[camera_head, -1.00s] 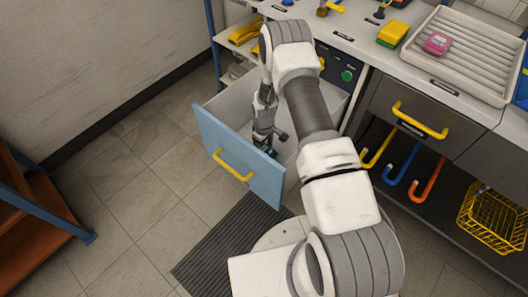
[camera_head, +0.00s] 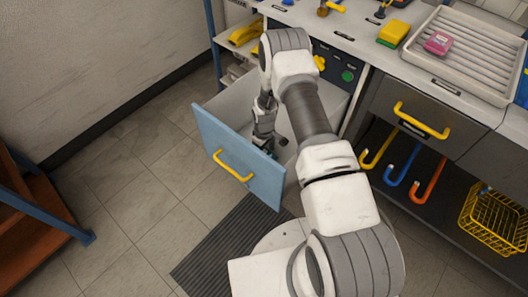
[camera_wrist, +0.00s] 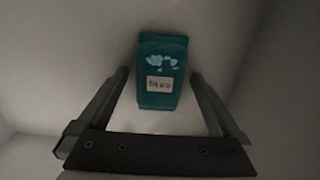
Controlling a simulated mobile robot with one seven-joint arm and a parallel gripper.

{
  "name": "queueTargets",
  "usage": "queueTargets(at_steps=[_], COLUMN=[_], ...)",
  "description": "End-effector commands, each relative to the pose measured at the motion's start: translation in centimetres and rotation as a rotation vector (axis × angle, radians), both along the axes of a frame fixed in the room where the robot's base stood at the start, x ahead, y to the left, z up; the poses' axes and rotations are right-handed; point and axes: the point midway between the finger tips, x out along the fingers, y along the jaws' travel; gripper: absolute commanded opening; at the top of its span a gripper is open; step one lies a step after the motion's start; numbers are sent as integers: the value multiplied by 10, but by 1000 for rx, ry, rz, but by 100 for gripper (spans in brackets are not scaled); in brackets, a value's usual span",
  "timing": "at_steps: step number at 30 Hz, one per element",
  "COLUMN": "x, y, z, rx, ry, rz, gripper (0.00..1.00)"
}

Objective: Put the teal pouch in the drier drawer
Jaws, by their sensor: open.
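The teal pouch (camera_wrist: 162,72) lies on the pale floor of the open drier drawer, with a small label and light markings facing the wrist camera. My gripper (camera_wrist: 160,78) is open, its two fingers on either side of the pouch's near part and apart from it. In the head view my gripper (camera_head: 268,143) is down inside the drawer, whose blue front (camera_head: 237,160) has a yellow handle. The pouch (camera_head: 270,150) shows only as a dark teal bit by the gripper there.
The counter above holds a white ribbed tray (camera_head: 455,60) with a pink item (camera_head: 438,43), and a yellow-green sponge (camera_head: 393,33). A closed drawer with a yellow handle (camera_head: 421,120) and colored hooks are at right. A ribbed floor mat (camera_head: 230,245) lies in front.

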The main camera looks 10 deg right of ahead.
Motion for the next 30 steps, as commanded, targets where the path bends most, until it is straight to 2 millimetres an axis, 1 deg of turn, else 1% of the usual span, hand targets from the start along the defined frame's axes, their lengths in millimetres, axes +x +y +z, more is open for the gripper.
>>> queueTargets(at_steps=[5, 9, 15, 18, 23, 26, 29, 30], x=[1, 2, 1, 1, 2, 7, 12, 14], y=[0, 0, 0, 0, 0, -1, -2, -3], z=[30, 63, 100, 112, 127, 151, 191, 210], rx=[0, 0, 0, 0, -1, -4, -8, -8], ry=[-3, -4, -2, -1, -4, -22, -49, -64], rz=[0, 0, -1, -1, -4, -19, -48, -63], gripper=[100, 100, 100, 100, 100, 100, 100, 100])
